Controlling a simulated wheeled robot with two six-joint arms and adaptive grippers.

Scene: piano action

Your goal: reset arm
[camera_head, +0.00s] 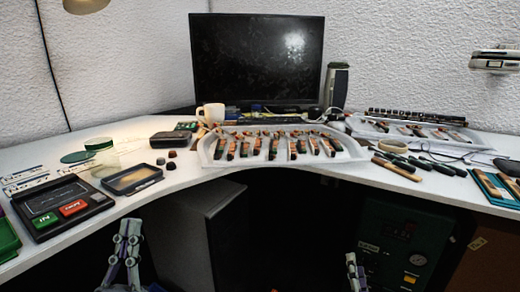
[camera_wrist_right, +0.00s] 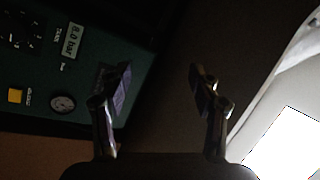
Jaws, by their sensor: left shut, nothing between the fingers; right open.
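My left gripper (camera_head: 130,232) is at the lower left of the head view, below the front edge of the desk, shut and empty. My right gripper (camera_head: 351,262) is at the bottom of the head view, right of centre, also below the desk edge. The right wrist view shows the right gripper (camera_wrist_right: 160,88) with its two fingers wide apart and nothing between them. Both grippers are clear of the items on the desk (camera_head: 190,180).
A clear tray (camera_head: 352,151) of piano action parts lies mid-desk, before a monitor (camera_head: 257,60). A black box with green and red labels (camera_head: 62,206) lies left. Hand tools (camera_head: 397,168) lie right. A green machine (camera_head: 402,243) with a gauge stands under the desk.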

